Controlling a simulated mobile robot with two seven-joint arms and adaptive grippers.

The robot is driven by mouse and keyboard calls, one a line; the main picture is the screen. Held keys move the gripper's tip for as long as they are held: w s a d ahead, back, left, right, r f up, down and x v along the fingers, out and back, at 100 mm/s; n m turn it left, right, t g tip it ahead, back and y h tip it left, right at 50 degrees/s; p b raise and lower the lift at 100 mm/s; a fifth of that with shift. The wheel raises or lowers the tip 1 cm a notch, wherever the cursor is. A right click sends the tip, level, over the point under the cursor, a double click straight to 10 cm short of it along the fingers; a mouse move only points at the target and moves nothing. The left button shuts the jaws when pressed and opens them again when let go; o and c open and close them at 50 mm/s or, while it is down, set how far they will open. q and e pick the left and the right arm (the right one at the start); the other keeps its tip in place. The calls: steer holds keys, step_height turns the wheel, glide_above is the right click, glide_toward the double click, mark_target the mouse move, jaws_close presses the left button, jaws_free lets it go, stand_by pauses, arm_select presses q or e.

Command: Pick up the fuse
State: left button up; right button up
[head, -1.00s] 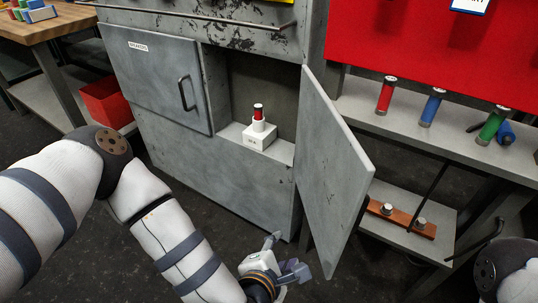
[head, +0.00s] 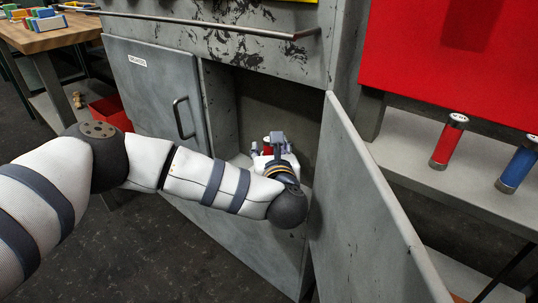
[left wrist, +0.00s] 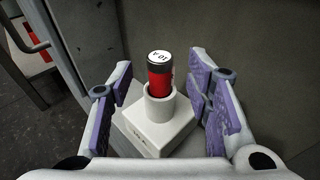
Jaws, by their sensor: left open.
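The red fuse (left wrist: 160,78), with a dark band and a white top marked "10 A", stands upright in a white holder (left wrist: 152,122) in the left wrist view. The holder sits inside the open grey cabinet. In the head view the fuse (head: 267,149) is mostly hidden by my left gripper (head: 273,143). My left gripper is open, with purple-padded fingers (left wrist: 172,90) on either side of the fuse and apart from it. My right gripper is not in view.
The open cabinet door (head: 365,215) stands close to the right of my left arm. A closed door (head: 155,90) with a handle is on the left. A red fuse (head: 448,142) and a blue fuse (head: 518,165) stand on the right shelf.

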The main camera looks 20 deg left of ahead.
mark_target(268, 139)
arm_select(q)
steer(key=x, duration=0.3)
steer(key=shift+w+a+b, duration=0.15)
steer(key=shift+w+b, duration=0.05)
steer(key=shift+b, duration=0.1)
jaws_close()
